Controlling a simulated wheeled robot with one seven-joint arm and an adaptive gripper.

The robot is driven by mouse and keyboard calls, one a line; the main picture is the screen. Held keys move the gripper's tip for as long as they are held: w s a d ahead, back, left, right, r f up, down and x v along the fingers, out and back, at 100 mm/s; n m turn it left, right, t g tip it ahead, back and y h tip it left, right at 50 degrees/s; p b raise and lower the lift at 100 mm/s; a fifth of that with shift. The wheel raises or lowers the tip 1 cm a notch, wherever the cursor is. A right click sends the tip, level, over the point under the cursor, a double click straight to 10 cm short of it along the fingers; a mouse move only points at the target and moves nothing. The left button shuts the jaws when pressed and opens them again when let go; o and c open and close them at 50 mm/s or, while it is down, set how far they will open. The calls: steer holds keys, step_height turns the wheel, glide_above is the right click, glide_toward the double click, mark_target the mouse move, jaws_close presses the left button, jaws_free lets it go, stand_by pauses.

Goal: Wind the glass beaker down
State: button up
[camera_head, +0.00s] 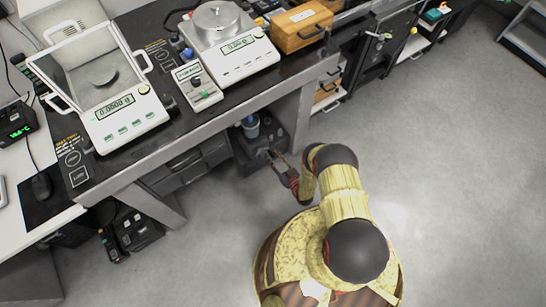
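A small bluish, rounded vessel (250,123) shows under the front edge of the weighing table, above a dark box-like unit (254,150). It may be the glass beaker, but it is too small and shaded to be sure. My gripper (274,158) reaches low toward the front of this unit, below and to the right of the vessel. The fingers are small and dark against the unit. I cannot tell whether they touch it, or whether they are open or shut. No crank or winding knob can be made out clearly.
On the dark table (160,148) stand a balance with a glass draft shield (128,130), a second balance (240,62), a small display unit (204,96) and a wooden box (300,28). Table legs and drawers flank the low unit. The grey floor (460,200) on the right is clear.

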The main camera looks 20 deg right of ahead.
steer(key=shift+w, duration=0.2)
steer(key=shift+c, duration=0.8)
steer(key=c, duration=0.7)
jaws_close()
